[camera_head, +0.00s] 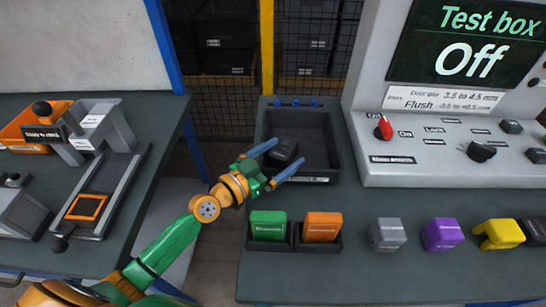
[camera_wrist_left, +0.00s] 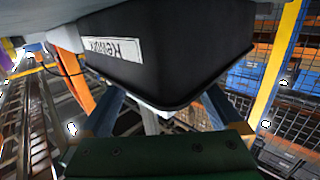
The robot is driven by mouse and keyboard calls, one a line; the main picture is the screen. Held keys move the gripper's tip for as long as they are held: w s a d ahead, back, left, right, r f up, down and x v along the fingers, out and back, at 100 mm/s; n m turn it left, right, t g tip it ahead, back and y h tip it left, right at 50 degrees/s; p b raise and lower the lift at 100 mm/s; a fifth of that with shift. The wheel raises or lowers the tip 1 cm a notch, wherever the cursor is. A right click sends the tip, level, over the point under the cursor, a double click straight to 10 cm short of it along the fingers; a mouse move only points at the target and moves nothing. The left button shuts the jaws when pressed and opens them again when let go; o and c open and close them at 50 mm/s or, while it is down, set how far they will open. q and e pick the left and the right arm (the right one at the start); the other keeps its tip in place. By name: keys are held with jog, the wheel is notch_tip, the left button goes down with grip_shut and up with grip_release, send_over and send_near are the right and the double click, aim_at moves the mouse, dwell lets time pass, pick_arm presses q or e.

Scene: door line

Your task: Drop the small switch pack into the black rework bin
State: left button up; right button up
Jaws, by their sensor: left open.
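The black rework bin (camera_head: 325,150) stands on the grey-green bench near its back left. A dark, box-shaped switch pack (camera_head: 284,150) shows inside the bin's left part, apparently on its floor. My left gripper (camera_head: 287,158) is open, its blue fingers reaching over the bin's left front edge, one on each side of the pack in the picture. I cannot tell whether they touch it. In the left wrist view the bin's labelled front wall (camera_wrist_left: 190,50) appears upside down and hides the fingertips; the pack does not show there. My right gripper is not in view.
A black holder with green (camera_head: 268,226) and orange (camera_head: 322,227) packs sits in front of the bin. Grey (camera_head: 387,235), purple (camera_head: 443,234) and yellow (camera_head: 499,234) blocks stand to its right. The test box (camera_head: 440,150) borders the bin's right. A yellow post (camera_head: 267,45) and mesh stand behind.

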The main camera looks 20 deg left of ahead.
pick_arm(q)
jog(key=shift+r+p, duration=0.45)
jog(key=shift+p, duration=0.3)
jog(key=shift+s+a+f+b, duration=0.35)
jog(key=shift+s+f+b, duration=0.15)
jog(key=shift+s+b, duration=0.15)
jog(key=b+v, duration=0.3)
jog(key=v, duration=0.5)
jog(key=shift+s+a+r+b, duration=0.1)
jog(key=shift+s+a+b, duration=0.15)
jog(key=shift+s+b, duration=0.05)
jog(key=shift+s+a+r+b, duration=0.25)
jog(key=shift+s+b, duration=0.1)
jog(key=shift+s, duration=0.2)
jog(key=shift+s+r, duration=0.15)
jog(key=shift+r, duration=0.05)
